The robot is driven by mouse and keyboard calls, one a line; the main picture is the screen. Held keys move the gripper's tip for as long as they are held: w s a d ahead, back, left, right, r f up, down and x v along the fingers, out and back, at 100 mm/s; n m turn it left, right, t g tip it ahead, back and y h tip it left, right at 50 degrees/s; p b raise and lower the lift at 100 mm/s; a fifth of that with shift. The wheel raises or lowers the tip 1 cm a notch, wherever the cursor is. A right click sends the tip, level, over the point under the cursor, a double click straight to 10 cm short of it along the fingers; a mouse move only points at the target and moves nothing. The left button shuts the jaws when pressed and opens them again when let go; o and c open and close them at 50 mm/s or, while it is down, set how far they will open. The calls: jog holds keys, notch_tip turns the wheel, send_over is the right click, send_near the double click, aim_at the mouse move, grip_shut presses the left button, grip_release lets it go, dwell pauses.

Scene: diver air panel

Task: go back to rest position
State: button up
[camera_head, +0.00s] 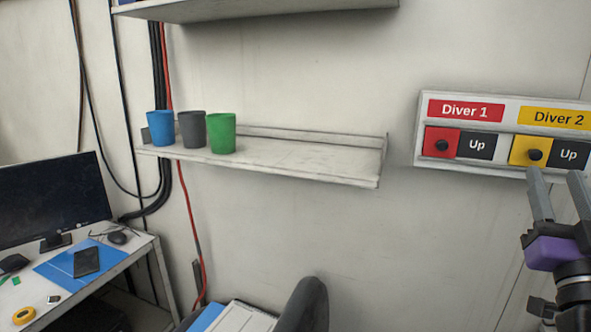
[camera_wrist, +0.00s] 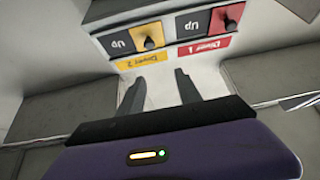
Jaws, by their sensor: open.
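My gripper (camera_head: 556,192) is at the right edge of the head view, with its fingers apart and nothing between them. It is just below the yellow Diver 2 switch (camera_head: 531,151) on the wall panel (camera_head: 421,131). The wrist view shows the gripper (camera_wrist: 160,84) open, pointing toward the panel, which appears upside down. The Diver 1 switch (camera_head: 442,143) is red with a black knob. Both switches have a dark plate reading "Up" beside them. I cannot tell whether a fingertip touches the panel.
A wall shelf (camera_head: 300,162) holds a blue cup (camera_head: 160,125), a grey cup (camera_head: 192,128) and a green cup (camera_head: 222,133). A desk with a monitor (camera_head: 50,198) stands at left. A dark chair back (camera_head: 305,305) is at the bottom middle. The wall below the panel looks clear.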

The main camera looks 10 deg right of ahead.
jog(key=s+a+f+n+y, duration=0.1)
jog(key=s+a+f+y, duration=0.3)
jog(key=a+f, duration=0.55)
jog(key=s+a+f+n+y, duration=0.2)
jog(key=s+a+f, duration=0.4)
jog(key=f, duration=0.7)
jog(key=s+a+f+n+g+y, duration=0.1)
jog(key=s+a+f+g+y, duration=0.2)
jog(key=s, duration=0.6)
jog(key=s+a+f+n+g+y, duration=0.2)
jog(key=s+a+f+y, duration=0.1)
jog(key=s+a+f, duration=0.4)
notch_tip(320, 180, down, 3)
jog(key=shift+s+a+g+y, duration=0.35)
jog(key=shift+s+g+y, duration=0.05)
jog(key=shift+s, duration=0.55)
jog(key=shift+f, duration=0.1)
